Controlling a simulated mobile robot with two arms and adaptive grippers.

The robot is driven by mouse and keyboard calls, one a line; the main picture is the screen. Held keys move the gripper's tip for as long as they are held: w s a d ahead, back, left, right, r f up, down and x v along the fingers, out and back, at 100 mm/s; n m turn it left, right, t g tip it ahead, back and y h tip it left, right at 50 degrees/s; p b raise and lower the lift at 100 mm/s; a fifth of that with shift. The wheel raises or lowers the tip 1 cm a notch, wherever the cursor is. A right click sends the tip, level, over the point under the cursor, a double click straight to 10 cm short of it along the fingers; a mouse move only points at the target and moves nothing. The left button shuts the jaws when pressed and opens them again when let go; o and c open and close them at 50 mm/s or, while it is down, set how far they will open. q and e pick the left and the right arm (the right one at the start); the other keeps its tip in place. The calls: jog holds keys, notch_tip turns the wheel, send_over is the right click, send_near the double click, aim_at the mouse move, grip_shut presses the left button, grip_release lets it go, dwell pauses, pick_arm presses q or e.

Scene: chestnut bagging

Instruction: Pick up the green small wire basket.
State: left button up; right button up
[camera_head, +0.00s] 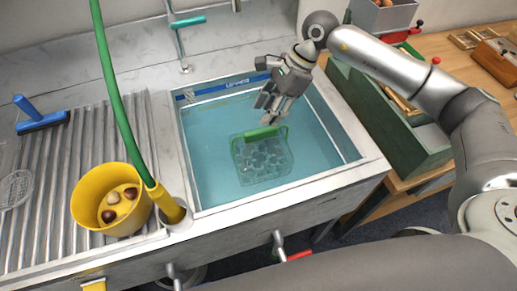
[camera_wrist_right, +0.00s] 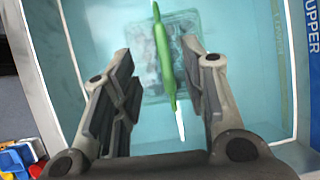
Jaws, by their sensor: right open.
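The green small wire basket (camera_head: 262,161) sits in the water-filled sink (camera_head: 205,140), with its green handle (camera_head: 265,133) on its upper side. My right gripper (camera_head: 267,112) is open just above the handle, pointing down. In the right wrist view the handle (camera_wrist_right: 163,58) runs between the two open fingers (camera_wrist_right: 157,90), apart from both, and the basket body (camera_wrist_right: 182,72) shows blurred below. Whether the fingertips reach down to the handle's level is hard to tell. My left gripper is out of view.
A yellow bucket (camera_head: 83,204) with several chestnuts stands on the ribbed drainboard at left, near a blue brush (camera_head: 42,122). A green hose (camera_head: 116,90) hangs beside the sink. A green crate (camera_head: 390,139) and wooden bench (camera_head: 468,62) are at right.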

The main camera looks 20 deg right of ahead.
aim_at(263, 129)
jog(key=shift+w+d+f+h, duration=0.1)
jog(key=shift+d+h, duration=0.05)
jog(key=shift+d, duration=0.25)
jog(key=shift+w+d+f+h, duration=0.1)
jog(key=shift+d+h, duration=0.05)
jog(key=shift+d, duration=0.25)
jog(key=shift+s+f, duration=0.1)
jog(key=shift+f, duration=0.25)
jog(key=p+x, duration=0.1)
jog(key=x, duration=0.3)
jog(key=shift+f, duration=0.2)
jog(key=p+x, duration=0.1)
jog(key=x, duration=0.3)
jog(key=shift+p, duration=0.3)
jog(key=shift+a+f, duration=0.25)
jog(key=shift+f, duration=0.4)
grip_shut()
jog(key=shift+r, duration=0.1)
